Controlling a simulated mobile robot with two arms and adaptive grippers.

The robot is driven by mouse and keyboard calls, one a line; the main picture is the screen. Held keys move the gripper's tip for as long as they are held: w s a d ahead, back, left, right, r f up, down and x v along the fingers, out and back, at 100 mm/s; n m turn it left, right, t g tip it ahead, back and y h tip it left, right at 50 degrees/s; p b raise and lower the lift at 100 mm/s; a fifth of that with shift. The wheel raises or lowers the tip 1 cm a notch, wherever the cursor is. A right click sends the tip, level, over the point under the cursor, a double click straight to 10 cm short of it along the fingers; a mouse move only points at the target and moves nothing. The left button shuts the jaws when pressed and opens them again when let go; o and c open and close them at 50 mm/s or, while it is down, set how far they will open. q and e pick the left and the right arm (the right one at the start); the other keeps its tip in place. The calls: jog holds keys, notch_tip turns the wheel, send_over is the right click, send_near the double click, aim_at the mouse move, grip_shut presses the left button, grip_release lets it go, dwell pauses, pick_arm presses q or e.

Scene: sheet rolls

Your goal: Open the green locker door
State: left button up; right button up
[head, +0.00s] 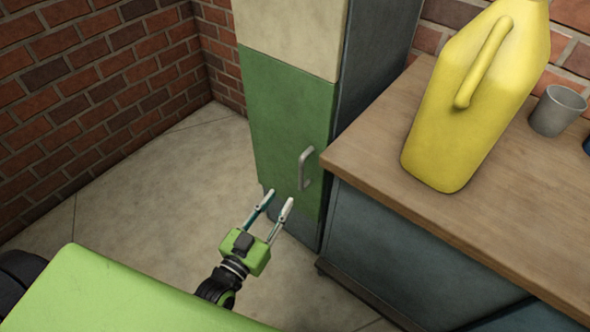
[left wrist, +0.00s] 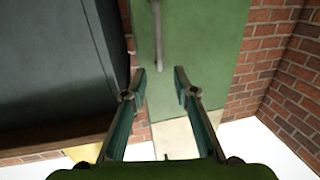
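The green locker door (head: 285,120) is the lower door of a tall narrow locker, below a cream panel (head: 290,35). It looks closed, flush with the locker front. Its grey bar handle (head: 305,168) stands upright near the door's right edge. In the left wrist view, the door (left wrist: 205,50) and its handle (left wrist: 157,32) appear ahead of the fingers. My left gripper (head: 279,198) is open and empty, low in front of the door, just below and left of the handle. Its two fingers (left wrist: 160,76) are spread apart in the left wrist view. My right gripper is not in view.
A wooden-topped counter (head: 375,150) with dark sides stands close to the right of the handle. A yellow jug (head: 440,130) and a grey cup (head: 558,110) stand on it. Brick walls (head: 95,90) close off the left and back. The floor (head: 165,190) left of the locker is clear.

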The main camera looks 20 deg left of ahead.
aim_at(300, 171)
pick_arm(q)
jog(key=w, duration=0.4)
jog(key=w+d+b, duration=0.1)
jog(key=w, duration=0.3)
jog(key=w+d, duration=0.1)
jog(key=w, duration=0.3)
jog(key=shift+f, duration=0.1)
jog(key=shift+w, duration=0.45)
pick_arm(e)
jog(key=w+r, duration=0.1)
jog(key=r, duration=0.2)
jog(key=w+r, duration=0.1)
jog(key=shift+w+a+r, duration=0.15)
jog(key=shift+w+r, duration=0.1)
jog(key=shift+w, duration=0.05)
pick_arm(q)
grip_shut()
